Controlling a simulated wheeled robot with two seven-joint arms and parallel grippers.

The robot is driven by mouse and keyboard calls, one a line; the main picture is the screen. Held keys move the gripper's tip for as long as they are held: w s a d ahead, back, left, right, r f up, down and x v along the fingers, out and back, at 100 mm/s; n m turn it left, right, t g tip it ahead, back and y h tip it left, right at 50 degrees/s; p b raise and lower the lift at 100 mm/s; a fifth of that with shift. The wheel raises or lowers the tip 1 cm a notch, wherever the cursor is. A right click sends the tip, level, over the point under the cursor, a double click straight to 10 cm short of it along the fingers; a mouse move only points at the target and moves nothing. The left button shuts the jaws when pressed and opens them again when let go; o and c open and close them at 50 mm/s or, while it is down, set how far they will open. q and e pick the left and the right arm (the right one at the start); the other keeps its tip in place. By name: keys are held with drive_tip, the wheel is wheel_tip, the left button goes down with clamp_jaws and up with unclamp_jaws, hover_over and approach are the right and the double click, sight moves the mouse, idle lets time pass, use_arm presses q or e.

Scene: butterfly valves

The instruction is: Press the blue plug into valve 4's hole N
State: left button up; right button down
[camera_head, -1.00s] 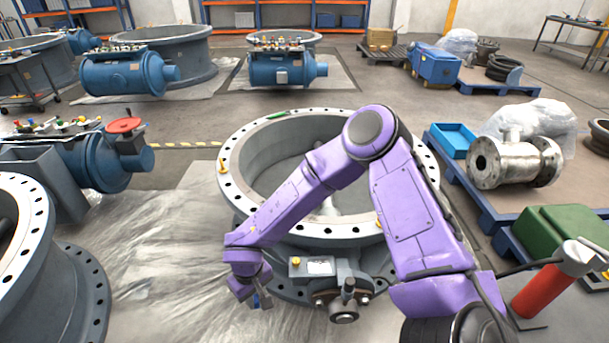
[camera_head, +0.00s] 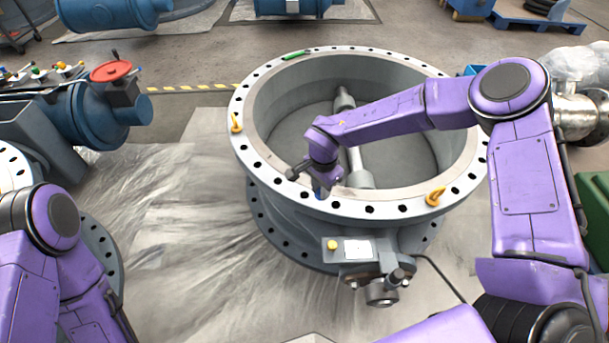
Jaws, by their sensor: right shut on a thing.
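A large grey valve (camera_head: 263,172) with a ring of holes in its top flange stands in the middle. I cannot read a valve number or hole letters. My right gripper (camera_head: 317,184) is over the near-left part of the flange, shut on the blue plug (camera_head: 318,191). Only a small bit of blue shows under the fingers. The plug is at or just above the flange's hole row; I cannot tell whether it touches a hole. My left arm shows at the lower left, but its gripper is out of the picture.
A grey box with a yellow button (camera_head: 332,244) juts from the valve's front. A blue valve with a red handwheel (camera_head: 111,71) stands left. Plastic sheeting covers the floor between.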

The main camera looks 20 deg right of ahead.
drive_tip(key=w+a+m+b, duration=0.2)
drive_tip(key=w+m+b, duration=0.35)
drive_tip(key=m, duration=1.15)
drive_tip(key=f+b, duration=0.1)
drive_tip(key=f, duration=0.1)
drive_tip(key=w+f+b, duration=0.1)
drive_tip(key=f, duration=0.1)
drive_tip(key=f+b, duration=0.1)
drive_tip(key=f, duration=0.1)
drive_tip(key=shift+w+a+f, duration=0.1)
drive_tip(key=shift+w+a, duration=0.1)
drive_tip(key=shift+w, duration=0.2)
drive_tip(key=shift+f, duration=0.25)
drive_tip(key=shift+f, duration=0.4)
drive_tip(key=shift+f, duration=0.15)
idle(0.4)
